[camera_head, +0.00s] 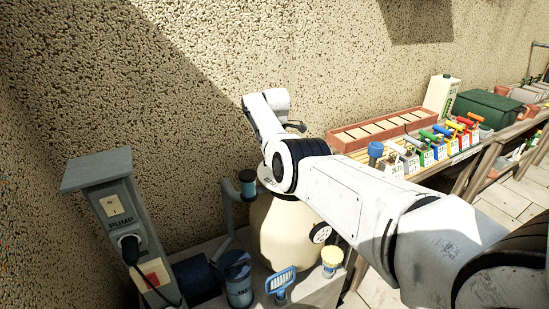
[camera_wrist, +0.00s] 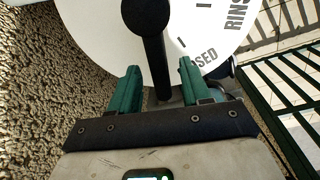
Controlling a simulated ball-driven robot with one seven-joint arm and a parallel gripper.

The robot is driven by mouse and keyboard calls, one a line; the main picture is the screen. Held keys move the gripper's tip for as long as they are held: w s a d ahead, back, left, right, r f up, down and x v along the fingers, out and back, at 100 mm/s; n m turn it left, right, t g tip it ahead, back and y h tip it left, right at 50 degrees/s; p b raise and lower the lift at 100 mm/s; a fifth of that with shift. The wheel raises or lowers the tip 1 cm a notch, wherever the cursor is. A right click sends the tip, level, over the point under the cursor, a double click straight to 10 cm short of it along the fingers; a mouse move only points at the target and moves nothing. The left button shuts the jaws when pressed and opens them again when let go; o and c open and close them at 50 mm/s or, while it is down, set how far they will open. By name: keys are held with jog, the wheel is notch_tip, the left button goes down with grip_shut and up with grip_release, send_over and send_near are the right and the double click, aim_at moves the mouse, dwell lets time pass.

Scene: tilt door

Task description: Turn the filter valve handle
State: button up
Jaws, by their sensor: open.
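In the wrist view, a black valve handle (camera_wrist: 153,45) with a round knob end lies across a white dial (camera_wrist: 225,18) lettered "RINSE" and, partly hidden, "…SED". My gripper (camera_wrist: 159,66) has two green fingers, open, one on each side of the handle bar in the picture. Gaps show between bar and fingers; I cannot tell the depth between them. In the head view, my white arm reaches over the cream filter tank (camera_head: 278,232) and hides its top, the dial and the handle.
A grey pump post (camera_head: 122,205) with a switch and plug stands at left. A blue skimmer (camera_head: 281,281) and a yellow-capped container (camera_head: 331,262) stand before the tank. A wooden bench (camera_head: 345,140) with coloured-handled items is at right. A rough wall (camera_head: 200,60) stands behind.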

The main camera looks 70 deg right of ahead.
jog(key=shift+r, duration=0.1)
notch_tip(320, 180, up, 11)
jog(key=b, duration=0.1)
jog(key=shift+s+a+f, duration=0.2)
jog(key=shift+a, duration=0.05)
dwell(0.6)
